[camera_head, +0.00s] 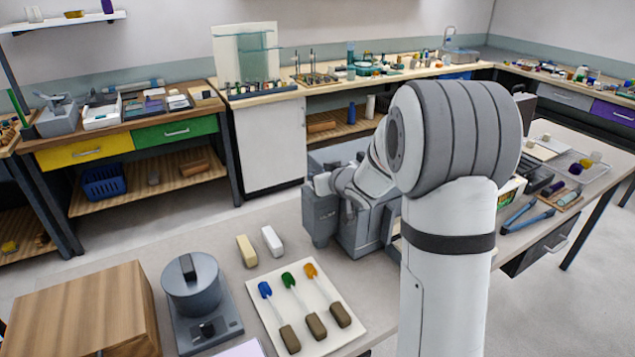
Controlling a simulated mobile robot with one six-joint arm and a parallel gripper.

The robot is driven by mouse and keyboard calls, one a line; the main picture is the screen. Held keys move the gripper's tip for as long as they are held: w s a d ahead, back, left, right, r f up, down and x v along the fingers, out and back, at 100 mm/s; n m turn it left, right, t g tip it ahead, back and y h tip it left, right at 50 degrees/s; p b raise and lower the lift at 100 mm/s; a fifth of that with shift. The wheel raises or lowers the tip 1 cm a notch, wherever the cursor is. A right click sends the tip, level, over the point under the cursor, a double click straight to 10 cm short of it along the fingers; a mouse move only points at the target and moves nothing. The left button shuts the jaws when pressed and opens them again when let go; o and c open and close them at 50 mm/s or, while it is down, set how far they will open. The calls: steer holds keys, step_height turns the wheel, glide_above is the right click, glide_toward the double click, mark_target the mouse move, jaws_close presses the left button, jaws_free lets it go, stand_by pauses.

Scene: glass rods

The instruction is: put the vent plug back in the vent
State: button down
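My arm reaches away from the camera, and its wrist bends down and left over a dark grey boxy unit (347,228) on the table. The end of my arm, with my gripper, is small and partly hidden at the top of this unit. I cannot make out its fingers, or whether they hold anything. I cannot pick out the vent plug or the vent opening. My arm hides much of the unit's right side.
On the near table are a wooden box (85,310), a grey round device (192,287), a white board (306,306) with three colour-tipped tools, and two small blocks (247,250). Long blue-handled tools (527,218) and a clear tray (580,165) lie right of my arm.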

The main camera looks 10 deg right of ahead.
steer(key=shift+f, duration=0.4)
steer(key=shift+f, duration=0.15)
steer(key=c, duration=1.5)
jaws_free()
